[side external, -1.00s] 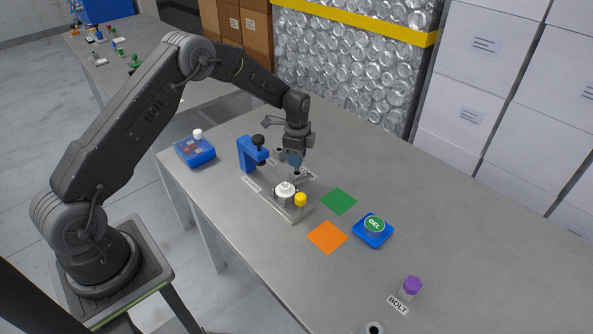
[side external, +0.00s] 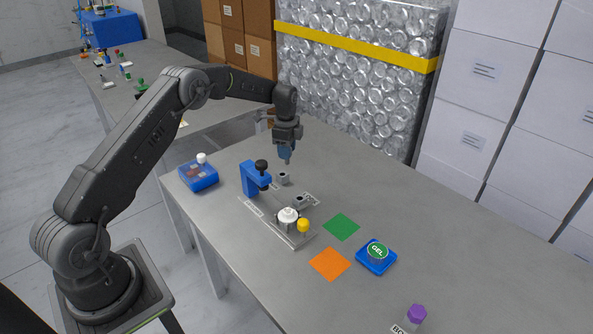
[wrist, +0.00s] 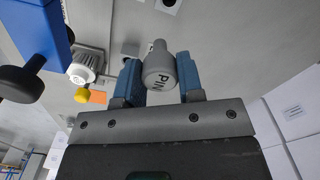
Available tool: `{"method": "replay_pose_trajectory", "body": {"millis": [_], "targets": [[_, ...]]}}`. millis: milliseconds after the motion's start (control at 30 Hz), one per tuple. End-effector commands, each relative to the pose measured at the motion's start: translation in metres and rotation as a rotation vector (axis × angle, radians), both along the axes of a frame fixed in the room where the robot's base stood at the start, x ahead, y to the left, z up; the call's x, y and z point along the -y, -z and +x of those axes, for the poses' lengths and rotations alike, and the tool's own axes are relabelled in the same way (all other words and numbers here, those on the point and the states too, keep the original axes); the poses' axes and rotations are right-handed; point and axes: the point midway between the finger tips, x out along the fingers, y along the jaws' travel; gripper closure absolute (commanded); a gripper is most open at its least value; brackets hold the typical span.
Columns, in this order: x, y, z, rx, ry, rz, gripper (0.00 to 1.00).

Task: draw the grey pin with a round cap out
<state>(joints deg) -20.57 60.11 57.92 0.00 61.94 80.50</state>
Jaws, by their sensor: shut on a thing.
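In the wrist view the grey pin (wrist: 159,70), with a round cap marked PIN, sits between the two blue fingers of my gripper (wrist: 160,80). The gripper is shut on the cap, and the thinner shaft points away from the camera. In the side view my gripper (side external: 286,156) is raised above the table behind the grey fixture plate (side external: 272,212), and the pin is hardly visible between the fingers. A small grey block (side external: 299,200) with a dark hole is on the plate. A short grey cylinder (side external: 283,178) stands below the gripper.
A blue press frame (side external: 250,180) with a black knob (side external: 261,165) stands left of the gripper. A white ribbed part (side external: 288,216) and a yellow knob (side external: 303,225) are on the plate. Green (side external: 341,226) and orange (side external: 330,264) squares lie nearby.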

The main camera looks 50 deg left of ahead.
Motion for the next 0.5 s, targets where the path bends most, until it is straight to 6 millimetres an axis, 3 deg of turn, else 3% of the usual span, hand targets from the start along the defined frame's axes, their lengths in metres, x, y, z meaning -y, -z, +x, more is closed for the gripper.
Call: {"method": "replay_pose_trajectory", "body": {"millis": [133, 500], "targets": [[-0.025, -0.01, 0.003, 0.0, -0.001, 0.0, 0.94], [-0.029, -0.013, 0.003, -0.001, 0.002, 0.0, 0.94]]}}
